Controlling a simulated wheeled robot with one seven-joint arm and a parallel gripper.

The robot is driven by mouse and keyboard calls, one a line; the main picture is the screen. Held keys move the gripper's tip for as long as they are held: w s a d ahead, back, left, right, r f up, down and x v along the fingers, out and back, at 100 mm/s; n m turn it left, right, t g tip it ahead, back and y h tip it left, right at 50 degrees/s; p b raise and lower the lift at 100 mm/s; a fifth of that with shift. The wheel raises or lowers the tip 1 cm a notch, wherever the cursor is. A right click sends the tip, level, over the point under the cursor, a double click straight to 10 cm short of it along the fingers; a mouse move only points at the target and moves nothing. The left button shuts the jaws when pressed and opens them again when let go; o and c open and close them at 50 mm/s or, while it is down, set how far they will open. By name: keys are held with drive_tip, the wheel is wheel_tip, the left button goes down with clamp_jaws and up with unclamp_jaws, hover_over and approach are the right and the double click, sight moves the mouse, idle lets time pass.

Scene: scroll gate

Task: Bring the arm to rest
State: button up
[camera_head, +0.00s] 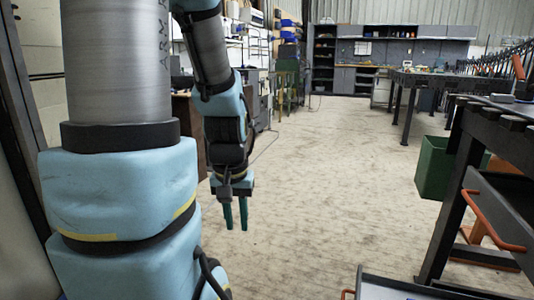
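My arm comes in from the left side of the head camera view, with grey links and light blue joints. My gripper (236,213) hangs at the arm's lower end and points down. Its two teal fingers are close together with a narrow gap between them, and I see nothing held there. The gripper is over the bare floor, apart from the benches. The arm's near links hide part of the left side.
A dark workbench (462,180) with orange handles stands at the right. A grey drawer or cart edge (395,289) shows at the bottom right. Shelves and cabinets (350,80) line the back. The middle floor (320,170) is clear.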

wheel_tip(320, 180, up, 31)
drive_tip(key=p, duration=2.9)
